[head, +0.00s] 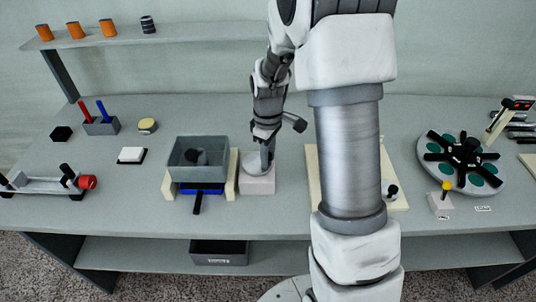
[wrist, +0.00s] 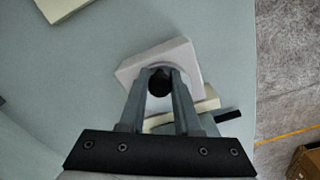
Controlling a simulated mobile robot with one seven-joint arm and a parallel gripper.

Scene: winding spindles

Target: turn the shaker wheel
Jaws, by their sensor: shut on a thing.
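The shaker wheel (head: 256,169) is a pale grey disc on top of a pale block (head: 258,186), just right of a grey open box (head: 181,152). My gripper (head: 267,150) reaches down onto the wheel from above. In the wrist view my gripper (wrist: 159,78) has its two fingers on either side of a black knob (wrist: 159,83) on the wheel and is shut on it. The block (wrist: 186,54) shows beyond the fingers. The wheel is mostly hidden by the fingers and knob.
The grey box stands between cream rails (head: 232,174), over a blue part (head: 201,188) with a black handle (head: 197,204). A cream board (head: 313,172) lies to the right, partly behind my arm. A round plate with green discs (head: 459,180) is farther right.

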